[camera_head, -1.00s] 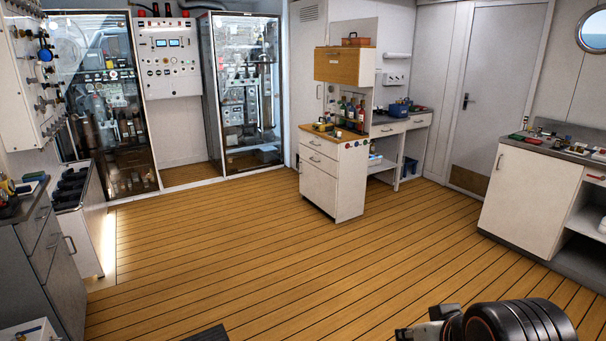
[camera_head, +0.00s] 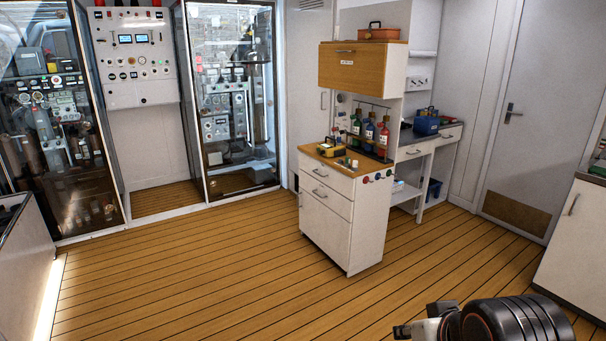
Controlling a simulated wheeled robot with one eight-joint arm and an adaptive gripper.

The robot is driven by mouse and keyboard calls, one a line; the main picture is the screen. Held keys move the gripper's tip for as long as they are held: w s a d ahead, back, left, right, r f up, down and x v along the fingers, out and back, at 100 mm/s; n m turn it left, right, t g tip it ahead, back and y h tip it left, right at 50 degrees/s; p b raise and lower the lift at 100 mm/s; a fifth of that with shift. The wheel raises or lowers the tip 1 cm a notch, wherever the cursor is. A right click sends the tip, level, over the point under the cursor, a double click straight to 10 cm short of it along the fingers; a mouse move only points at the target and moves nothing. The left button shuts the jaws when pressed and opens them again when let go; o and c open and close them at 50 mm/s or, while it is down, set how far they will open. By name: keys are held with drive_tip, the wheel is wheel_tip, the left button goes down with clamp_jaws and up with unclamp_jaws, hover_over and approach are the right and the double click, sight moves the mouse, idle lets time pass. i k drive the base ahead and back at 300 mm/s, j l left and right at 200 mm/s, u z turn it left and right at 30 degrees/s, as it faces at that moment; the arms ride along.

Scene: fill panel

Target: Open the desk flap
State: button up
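The desk flap (camera_head: 363,69) is a wooden front panel on the white upper cabinet of the workstation at the centre right. It stands upright and closed, with a bar handle (camera_head: 345,51) near its top edge and a small white label below. My arm shows at the bottom right as a black ribbed part with a pale, dark-tipped piece at its left end. It is low and well short of the flap. Whether that piece is my gripper's fingers, and how they stand, I cannot make out.
An orange toolbox (camera_head: 380,34) sits on top. Glass-fronted equipment cabinets stand at the back left. A white counter (camera_head: 575,245) is at the right. The plank floor (camera_head: 200,270) ahead is clear.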

sight(357, 68)
drive_tip(key=i, duration=2.4)
